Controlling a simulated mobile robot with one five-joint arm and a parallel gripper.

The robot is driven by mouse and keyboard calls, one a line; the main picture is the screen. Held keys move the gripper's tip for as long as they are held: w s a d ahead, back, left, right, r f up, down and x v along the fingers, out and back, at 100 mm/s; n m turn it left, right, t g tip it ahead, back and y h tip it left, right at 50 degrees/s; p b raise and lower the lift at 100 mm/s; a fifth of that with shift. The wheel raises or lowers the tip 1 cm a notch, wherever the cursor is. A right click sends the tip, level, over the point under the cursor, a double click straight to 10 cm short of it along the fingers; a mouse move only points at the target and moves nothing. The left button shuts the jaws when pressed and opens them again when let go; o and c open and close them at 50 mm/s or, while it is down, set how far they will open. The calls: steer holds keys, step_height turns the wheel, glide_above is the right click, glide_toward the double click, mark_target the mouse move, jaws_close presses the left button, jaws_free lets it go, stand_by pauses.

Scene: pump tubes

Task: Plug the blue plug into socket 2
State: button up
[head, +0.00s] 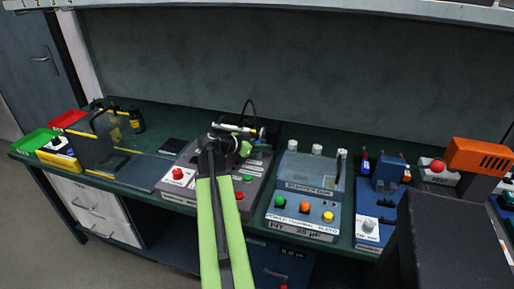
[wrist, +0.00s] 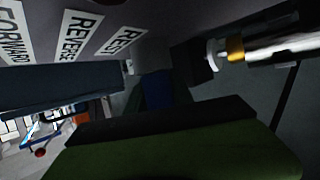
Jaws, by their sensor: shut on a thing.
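My gripper (head: 243,147) is at the back of a grey control box (head: 177,190), in front of the dark wall. In the wrist view a dark green finger (wrist: 175,152) fills the bottom and is very dark. A dark blue thing (wrist: 157,90), which looks like the blue plug, shows just beyond its edge, held in the shut jaws. The plug's tip is hidden. In the head view my arm and gripper cover the plug. A black cable (head: 251,104) loops up behind the gripper. I cannot make out socket 2 or its number in either view.
Labels reading FORWARD (wrist: 12,35) and REVERSE (wrist: 82,36) lie close by in the wrist view. A white and yellow cylinder (wrist: 275,45) is at upper right. A clear-lidded box (head: 308,190) stands right of my arm; yellow-edged panels (head: 100,145) stand left.

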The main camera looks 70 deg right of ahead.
jaws_close()
steer(key=shift+r, duration=0.15)
